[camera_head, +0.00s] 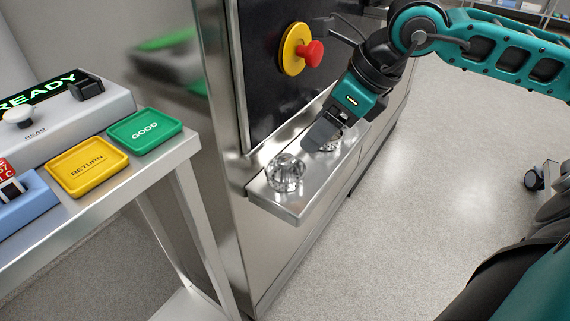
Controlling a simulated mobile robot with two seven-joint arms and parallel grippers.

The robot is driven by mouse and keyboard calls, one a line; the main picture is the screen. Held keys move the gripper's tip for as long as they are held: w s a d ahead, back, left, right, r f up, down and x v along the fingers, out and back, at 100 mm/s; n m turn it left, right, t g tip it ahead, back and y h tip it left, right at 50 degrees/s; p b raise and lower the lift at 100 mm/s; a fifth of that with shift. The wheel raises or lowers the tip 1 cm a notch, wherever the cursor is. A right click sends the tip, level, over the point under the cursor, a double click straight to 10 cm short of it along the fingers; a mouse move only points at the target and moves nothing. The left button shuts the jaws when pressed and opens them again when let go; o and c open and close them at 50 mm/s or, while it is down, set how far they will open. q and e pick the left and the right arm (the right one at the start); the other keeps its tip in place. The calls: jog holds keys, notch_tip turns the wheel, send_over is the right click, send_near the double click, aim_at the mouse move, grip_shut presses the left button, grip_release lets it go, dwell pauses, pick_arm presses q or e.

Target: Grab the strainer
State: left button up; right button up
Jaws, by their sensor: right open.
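A small round metal strainer-like basket (285,173) sits upright near the front end of the steel ledge (290,209). A second, similar metal piece (332,142) sits further back on the ledge, partly hidden by my right gripper. My right gripper (313,146) comes in from the upper right and points down and left. Its fingertips are above the ledge, between the two metal pieces, just right of and behind the front one. It is open, and nothing shows held in it. My left gripper is not in view.
A steel cabinet (225,150) with a red knob (312,54) on a yellow disc rises behind the ledge. A table at the left carries a yellow RETURN tray (88,178), a green GOOD tray (150,140) and a grey READY device (75,125).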

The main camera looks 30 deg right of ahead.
aim_at(287, 157)
jog(key=x, duration=0.4)
jog(key=shift+w+a+f, duration=0.15)
jog(key=shift+w+f, duration=0.05)
jog(key=shift+f, duration=0.1)
jog(key=shift+w+x, duration=0.25)
jog(key=shift+x, duration=2.35)
jog(key=shift+a+r, duration=0.15)
jog(key=shift+r, duration=0.05)
jog(key=c, duration=1.2)
